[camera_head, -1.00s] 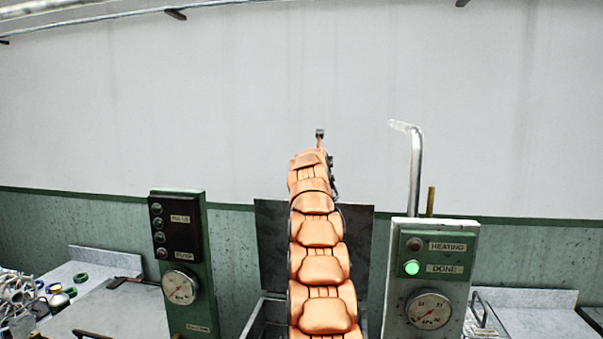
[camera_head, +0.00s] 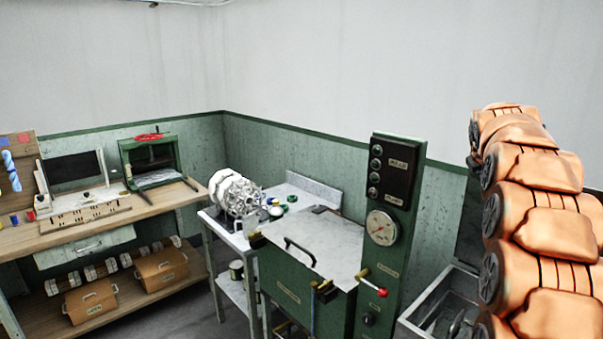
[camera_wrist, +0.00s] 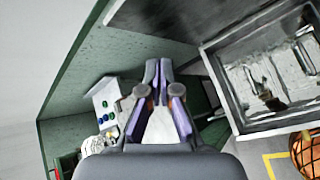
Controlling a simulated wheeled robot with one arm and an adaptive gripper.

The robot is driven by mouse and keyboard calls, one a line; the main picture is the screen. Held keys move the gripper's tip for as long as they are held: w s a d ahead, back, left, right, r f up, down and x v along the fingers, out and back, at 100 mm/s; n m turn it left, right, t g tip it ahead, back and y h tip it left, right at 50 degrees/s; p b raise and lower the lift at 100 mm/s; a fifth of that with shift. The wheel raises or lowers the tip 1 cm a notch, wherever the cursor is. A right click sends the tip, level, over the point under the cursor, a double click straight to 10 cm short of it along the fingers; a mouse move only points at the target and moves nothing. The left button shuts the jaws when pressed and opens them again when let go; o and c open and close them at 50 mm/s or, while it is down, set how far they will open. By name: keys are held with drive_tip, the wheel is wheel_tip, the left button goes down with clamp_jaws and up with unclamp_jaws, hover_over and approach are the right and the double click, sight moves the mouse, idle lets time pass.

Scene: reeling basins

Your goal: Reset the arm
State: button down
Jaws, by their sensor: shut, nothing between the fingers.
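My gripper (camera_wrist: 158,85) shows in the wrist view, its two fingers together with nothing between them. It is in the air, tilted against the room. In the head view my orange arm rises at the right edge, and the gripper end is not visible there.
A green control panel with a gauge (camera_head: 391,190) stands left of my arm, beside a green cabinet with a pale top (camera_head: 325,245). A metal basin (camera_head: 425,303) is low beside the panel; a basin (camera_wrist: 216,85) also shows in the wrist view. A wooden workbench (camera_head: 100,225) stands left.

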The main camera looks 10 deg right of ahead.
drive_tip(key=s+a+f+m+g+y, duration=0.1)
drive_tip(key=s+a+f+m+y, duration=0.25)
drive_tip(key=a, duration=0.55)
drive_tip(key=s+a+f+m+g, duration=0.2)
drive_tip(key=s+a+f, duration=0.3)
drive_tip(key=s+a, duration=0.25)
drive_tip(key=s+a+f+m+g+y, duration=0.1)
drive_tip(key=s+a+f+m, duration=0.3)
drive_tip(key=a, duration=0.6)
drive_tip(key=s+a+f+m+g, duration=0.2)
drive_tip(key=s+a+f, duration=0.2)
drive_tip(key=s, duration=0.6)
drive_tip(key=s+a+f+m+g+y+b, duration=0.1)
drive_tip(key=s+a+f+m, duration=0.2)
drive_tip(key=s, duration=0.8)
drive_tip(key=s+a+f+m+g+y, duration=0.1)
drive_tip(key=s+a+f+m+g, duration=0.1)
drive_tip(key=s+a+f, duration=0.4)
drive_tip(key=s+a+m, duration=0.1)
drive_tip(key=s, duration=0.3)
drive_tip(key=shift+s+g, duration=0.15)
drive_tip(key=shift+g, duration=0.15)
